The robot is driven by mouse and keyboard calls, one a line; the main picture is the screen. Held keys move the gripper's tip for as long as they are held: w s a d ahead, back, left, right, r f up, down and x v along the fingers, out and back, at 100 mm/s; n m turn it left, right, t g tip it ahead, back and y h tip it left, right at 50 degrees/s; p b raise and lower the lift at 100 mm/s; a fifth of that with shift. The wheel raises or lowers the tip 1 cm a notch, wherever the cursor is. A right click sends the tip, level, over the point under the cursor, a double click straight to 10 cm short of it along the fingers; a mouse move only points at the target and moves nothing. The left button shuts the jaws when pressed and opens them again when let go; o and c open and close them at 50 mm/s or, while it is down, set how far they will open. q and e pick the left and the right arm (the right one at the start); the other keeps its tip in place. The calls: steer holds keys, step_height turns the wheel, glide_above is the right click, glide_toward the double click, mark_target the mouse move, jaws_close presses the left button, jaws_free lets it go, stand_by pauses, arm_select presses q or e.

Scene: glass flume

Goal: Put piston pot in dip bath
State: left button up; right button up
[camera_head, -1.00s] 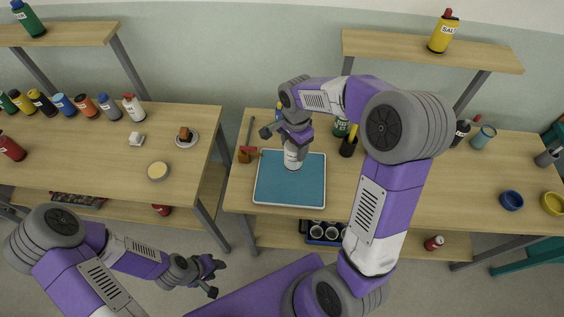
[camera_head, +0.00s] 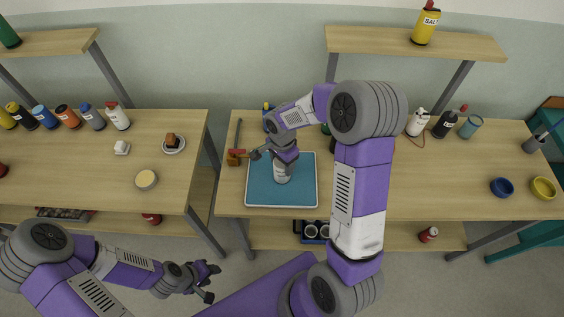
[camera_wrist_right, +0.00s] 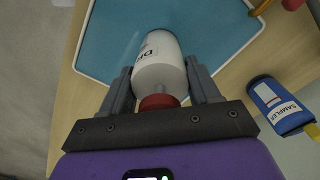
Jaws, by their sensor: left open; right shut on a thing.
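My right gripper (camera_head: 281,164) is shut on a white bottle (camera_head: 282,176) with a red cap. In the right wrist view the right gripper (camera_wrist_right: 162,88) has one finger on each side of the bottle (camera_wrist_right: 160,62), whose label is partly readable as "DE". The bottle is over or on the blue surface of a light-rimmed tray (camera_head: 249,190); I cannot tell whether it touches. My left gripper (camera_head: 212,283) is open and empty, low in front of the tables. I cannot tell which thing is the piston pot or the dip bath.
A blue "SAMPLER" bottle (camera_wrist_right: 279,104) stands close to the tray. A blue bowl (camera_head: 501,187) and yellow bowl (camera_head: 543,188) are at the right. The table right of the arm (camera_head: 440,180) is mostly clear.

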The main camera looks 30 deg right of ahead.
steer(key=shift+f, duration=0.15)
steer(key=o, duration=1.2)
steer(key=shift+c, duration=0.2)
steer(key=shift+r, duration=0.3)
step_height(320, 180, up, 12)
steer(key=shift+f+p, duration=0.1)
steer(key=shift+p, duration=0.6)
